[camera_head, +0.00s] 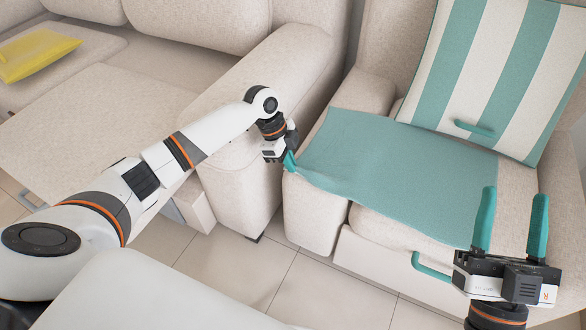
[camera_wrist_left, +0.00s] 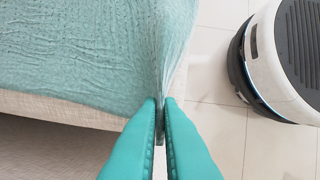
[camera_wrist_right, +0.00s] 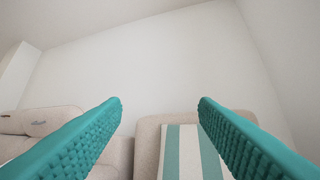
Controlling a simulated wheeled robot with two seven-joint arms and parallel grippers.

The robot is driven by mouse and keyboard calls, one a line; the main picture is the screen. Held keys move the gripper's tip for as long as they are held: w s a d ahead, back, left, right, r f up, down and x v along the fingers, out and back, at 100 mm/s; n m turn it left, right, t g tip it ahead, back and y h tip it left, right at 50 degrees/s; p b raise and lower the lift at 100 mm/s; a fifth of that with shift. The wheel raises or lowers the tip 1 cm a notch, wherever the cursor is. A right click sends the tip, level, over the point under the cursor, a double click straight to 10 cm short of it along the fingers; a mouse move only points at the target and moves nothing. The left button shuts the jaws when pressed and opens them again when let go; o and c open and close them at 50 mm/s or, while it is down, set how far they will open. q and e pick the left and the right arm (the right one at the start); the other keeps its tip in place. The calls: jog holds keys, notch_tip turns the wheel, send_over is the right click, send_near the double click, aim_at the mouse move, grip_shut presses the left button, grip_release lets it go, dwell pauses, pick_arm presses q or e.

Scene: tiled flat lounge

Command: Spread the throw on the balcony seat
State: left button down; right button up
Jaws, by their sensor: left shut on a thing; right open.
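The teal throw (camera_head: 400,165) lies over the cream armchair seat (camera_head: 520,195), draped across its left arm. Its left corner is pulled out past the front of that arm. My left gripper (camera_head: 289,160) is shut on this corner. In the left wrist view the throw (camera_wrist_left: 75,50) hangs in a fold between the teal fingertips (camera_wrist_left: 160,105). My right gripper (camera_head: 512,220) is open and empty, fingers pointing up, in front of the seat's right part. In the right wrist view its fingers (camera_wrist_right: 160,103) are wide apart with nothing between them.
A teal-striped cushion (camera_head: 490,65) leans on the armchair back, with a teal handle on it. Another teal handle (camera_head: 430,268) is on the seat front. A cream sofa (camera_head: 110,120) with a yellow folded item (camera_head: 35,53) stands left. Tiled floor (camera_head: 300,285) is clear in front.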

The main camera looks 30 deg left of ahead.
pick_arm(q)
jog(key=shift+a+r, duration=0.1)
jog(key=shift+r, duration=2)
pick_arm(e)
jog(key=c, duration=0.3)
jog(key=shift+a, duration=0.1)
